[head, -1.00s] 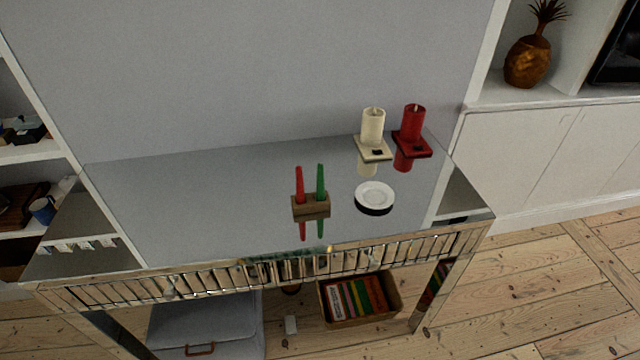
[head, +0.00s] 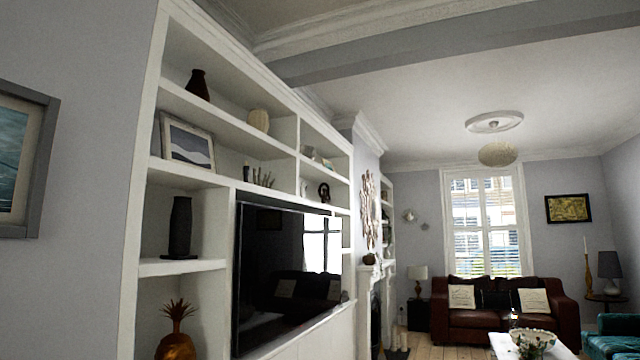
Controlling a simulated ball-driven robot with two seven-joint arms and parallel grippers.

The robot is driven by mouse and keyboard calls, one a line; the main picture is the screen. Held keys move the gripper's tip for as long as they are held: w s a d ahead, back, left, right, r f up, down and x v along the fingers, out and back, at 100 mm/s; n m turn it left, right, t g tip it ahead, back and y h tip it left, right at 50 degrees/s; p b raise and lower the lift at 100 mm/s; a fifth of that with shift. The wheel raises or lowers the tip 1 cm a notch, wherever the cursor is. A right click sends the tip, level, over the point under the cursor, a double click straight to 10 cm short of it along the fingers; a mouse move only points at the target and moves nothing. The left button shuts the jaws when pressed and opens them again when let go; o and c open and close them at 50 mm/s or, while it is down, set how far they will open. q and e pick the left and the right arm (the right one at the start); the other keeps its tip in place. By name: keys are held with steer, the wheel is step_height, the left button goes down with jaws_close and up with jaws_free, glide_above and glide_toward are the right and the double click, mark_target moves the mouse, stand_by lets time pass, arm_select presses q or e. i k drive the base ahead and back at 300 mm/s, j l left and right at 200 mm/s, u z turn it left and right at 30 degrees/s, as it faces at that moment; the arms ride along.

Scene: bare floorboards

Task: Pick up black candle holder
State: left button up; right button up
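A black candle holder (head: 180,228), a dark pillar shape on a wider dark base, stands upright on a white shelf in the left part of the head view. It is in the compartment left of the television, above the golden pineapple. Neither of my grippers is in view.
White built-in shelves (head: 220,263) frame a large black television (head: 287,275). A golden pineapple (head: 176,335) stands below the candle holder. A framed picture (head: 187,142) and a dark vase (head: 198,85) are above. A brown sofa (head: 497,318) and white table (head: 530,347) are far right.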

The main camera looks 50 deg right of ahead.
mark_target(246, 169)
steer(key=z, duration=1.1)
steer(key=i+l, duration=0.35)
steer(key=i, duration=0.1)
